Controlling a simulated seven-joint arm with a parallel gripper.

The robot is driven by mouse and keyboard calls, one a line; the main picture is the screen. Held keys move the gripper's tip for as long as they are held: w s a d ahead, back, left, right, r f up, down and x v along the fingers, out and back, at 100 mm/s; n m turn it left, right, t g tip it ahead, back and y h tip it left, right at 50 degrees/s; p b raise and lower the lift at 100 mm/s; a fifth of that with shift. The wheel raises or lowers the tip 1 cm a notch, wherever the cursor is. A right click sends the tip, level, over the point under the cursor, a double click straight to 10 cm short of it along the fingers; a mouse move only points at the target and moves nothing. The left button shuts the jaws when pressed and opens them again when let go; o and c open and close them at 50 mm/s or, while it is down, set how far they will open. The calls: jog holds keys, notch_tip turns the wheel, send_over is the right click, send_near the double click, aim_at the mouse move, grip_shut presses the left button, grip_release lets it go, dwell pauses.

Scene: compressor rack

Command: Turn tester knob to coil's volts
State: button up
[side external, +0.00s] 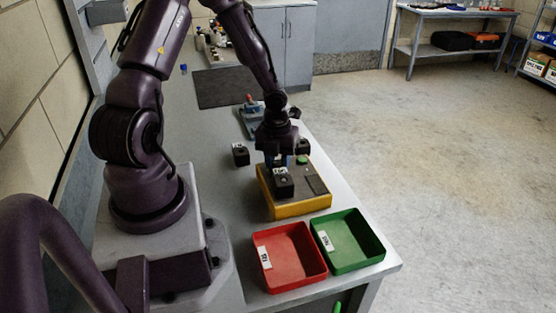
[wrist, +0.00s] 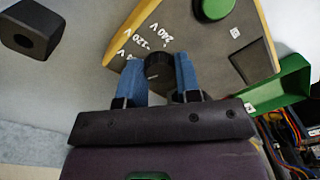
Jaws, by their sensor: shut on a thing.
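The tester is a yellow box with a grey top (side external: 312,180); it also shows in the wrist view (wrist: 218,67). Its black round knob (wrist: 158,68) sits between the two blue fingers of my gripper (wrist: 159,76), which is shut on it. White voltage marks (wrist: 150,42) beside the knob include 240 V and 120 V; a third is partly hidden by a finger. The knob's pointer cannot be made out. In the side view my gripper (side external: 275,157) is down over the tester. A black coil block (side external: 283,183) with a white label shows at the tester's near side; its label is unreadable.
Another black block (side external: 240,155) stands left of the tester, and one (side external: 303,147) is behind it. The tester has a green button (side external: 302,160). A red tray (side external: 312,240) and a green tray (side external: 350,212) stand in front, near the bench edge.

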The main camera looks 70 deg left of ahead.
aim_at(276, 162)
jog(key=o, duration=0.9)
jog(key=shift+r, duration=0.1)
jog(key=r, duration=1.2)
jog(key=shift+s+a, duration=0.1)
jog(key=shift+s, duration=0.1)
jog(key=shift+f, duration=0.1)
